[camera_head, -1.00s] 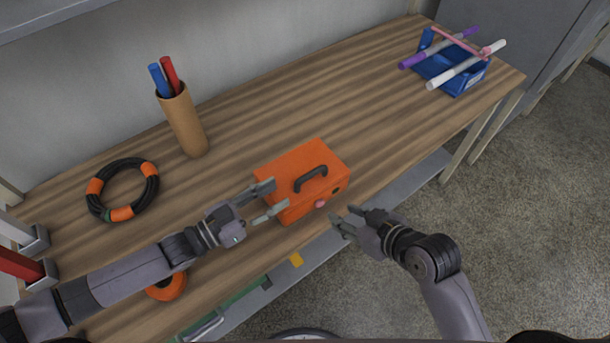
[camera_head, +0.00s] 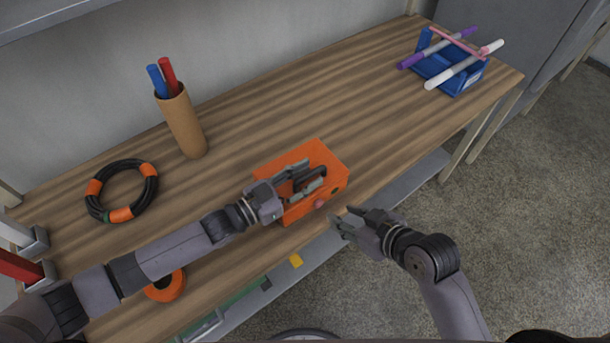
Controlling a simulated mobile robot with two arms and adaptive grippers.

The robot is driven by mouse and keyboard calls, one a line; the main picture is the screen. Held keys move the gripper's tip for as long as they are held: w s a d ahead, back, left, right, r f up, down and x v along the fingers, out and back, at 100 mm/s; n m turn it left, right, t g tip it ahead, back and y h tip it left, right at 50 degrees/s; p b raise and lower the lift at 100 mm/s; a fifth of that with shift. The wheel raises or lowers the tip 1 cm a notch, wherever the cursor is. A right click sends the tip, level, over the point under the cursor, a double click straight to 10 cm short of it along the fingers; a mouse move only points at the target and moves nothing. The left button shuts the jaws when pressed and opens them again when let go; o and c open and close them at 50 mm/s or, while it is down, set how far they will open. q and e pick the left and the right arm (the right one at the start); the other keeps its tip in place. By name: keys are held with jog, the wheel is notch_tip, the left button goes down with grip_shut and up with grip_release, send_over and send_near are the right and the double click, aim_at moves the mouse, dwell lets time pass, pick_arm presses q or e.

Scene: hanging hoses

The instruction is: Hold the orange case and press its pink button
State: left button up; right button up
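The orange case (camera_head: 325,157) stands on the wooden bench near its front edge, with a dark handle (camera_head: 310,178) on top. Its pink button (camera_head: 320,204) shows on the front side, beside a dark round spot. My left gripper (camera_head: 307,178) is open over the top of the case, with one finger on each side of the handle. I cannot tell whether the fingers touch the handle. My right gripper (camera_head: 338,222) is in front of the case, just off the bench edge and apart from the button. Its fingers look close together, and their gap is unclear.
A cardboard tube (camera_head: 183,124) with red and blue sticks stands at the back left. A black and orange hose ring (camera_head: 121,190) lies left of it. A blue bin (camera_head: 450,72) with sticks across it is at the far right. The bench (camera_head: 340,100) between is clear.

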pick_arm(q)
grip_shut()
dwell(0.4)
dwell(0.4)
jog(key=shift+s+f, duration=0.1)
jog(key=shift+f, duration=0.2)
pick_arm(e)
jog(key=shift+f, duration=0.15)
dwell(0.6)
jog(key=shift+c, duration=0.5)
